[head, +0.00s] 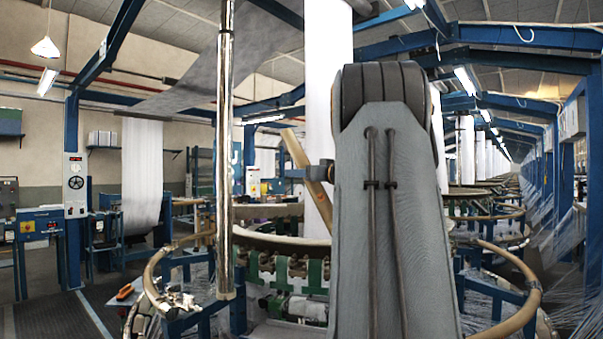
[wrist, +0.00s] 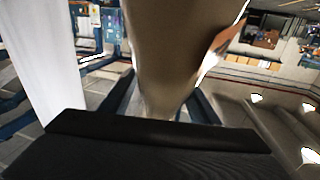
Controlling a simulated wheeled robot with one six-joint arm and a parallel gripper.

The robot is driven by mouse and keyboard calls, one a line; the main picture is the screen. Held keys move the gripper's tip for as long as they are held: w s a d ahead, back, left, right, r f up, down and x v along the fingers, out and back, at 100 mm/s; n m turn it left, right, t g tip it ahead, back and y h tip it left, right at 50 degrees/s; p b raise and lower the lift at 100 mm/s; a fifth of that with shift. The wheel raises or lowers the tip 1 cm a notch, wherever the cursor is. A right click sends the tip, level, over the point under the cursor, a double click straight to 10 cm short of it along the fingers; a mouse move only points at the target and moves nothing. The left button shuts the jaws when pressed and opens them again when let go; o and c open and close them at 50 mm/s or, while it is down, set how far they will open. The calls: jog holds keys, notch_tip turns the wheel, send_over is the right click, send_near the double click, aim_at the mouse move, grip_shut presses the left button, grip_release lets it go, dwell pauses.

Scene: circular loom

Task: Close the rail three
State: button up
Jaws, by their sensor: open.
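A tan rail segment (head: 308,180) stands tilted up beside the loom's white fabric column, left of my arm in the head view. A curved tan rail lies low at the left (head: 152,275) and another at the right (head: 525,285). I cannot tell by marking which is rail three. In the wrist view a broad tan rail (wrist: 175,55) fills the upper middle, close to my gripper (wrist: 160,140), whose black body spans the bottom. My gripper is open; its fingertips are not clear, and contact with the rail cannot be told.
A white fabric column rises at the loom's centre (head: 328,90) and shows at left in the wrist view (wrist: 45,70). A shiny vertical pole (head: 224,150) stands at left. Blue frames and a control post (head: 75,185) stand further left. Open floor (head: 50,315) lies at lower left.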

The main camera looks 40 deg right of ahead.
jog(key=shift+w, duration=0.25)
